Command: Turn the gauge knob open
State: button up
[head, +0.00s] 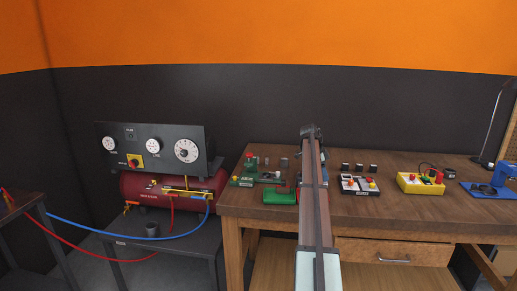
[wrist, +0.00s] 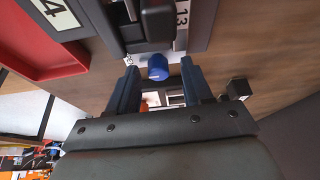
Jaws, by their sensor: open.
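In the wrist view, my gripper (wrist: 158,72) is open, with one dark blue finger on each side of a small blue knob (wrist: 158,66). The knob shows in the gap near the fingertips; I cannot tell if either finger touches it. It sits by a dark grey block between labels reading 14 and 13. I cannot tell if this blue knob is the gauge knob. In the head view, a dark gauge panel (head: 198,135) with several white dials stands at the left, with a red knob (head: 133,162) on a yellow plate. My gripper is not clearly made out there.
A dark red tank (head: 140,186) with blue and red hoses is below the panel. The wooden bench (head: 400,215) carries a green device (head: 242,181), a white box (head: 350,186), a yellow box (head: 408,182) and a blue device (head: 505,170). The wrist view shows a red tray (wrist: 60,65).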

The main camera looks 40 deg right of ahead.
jog(key=shift+w+r+m, duration=0.15)
jog(key=shift+r+m, duration=0.15)
jog(key=w+a+r+n+h, duration=0.1)
jog(key=w+r+n, duration=0.1)
jog(key=r, duration=0.4)
jog(key=w+a+r+n+h, duration=0.1)
jog(key=w+r+n, duration=0.1)
jog(key=r, duration=0.4)
jog(key=w+a+n+t, duration=0.1)
jog(key=w+a+n, duration=0.1)
jog(key=w+a, duration=0.4)
jog(key=w+a+n+t+h, duration=0.1)
jog(key=w+a, duration=0.6)
jog(key=a, duration=0.8)
jog(key=shift+w+f+n+t, duration=0.3)
jog(key=shift+n+t, duration=0.1)
jog(key=shift+n, duration=0.3)
jog(key=shift+a, duration=0.1)
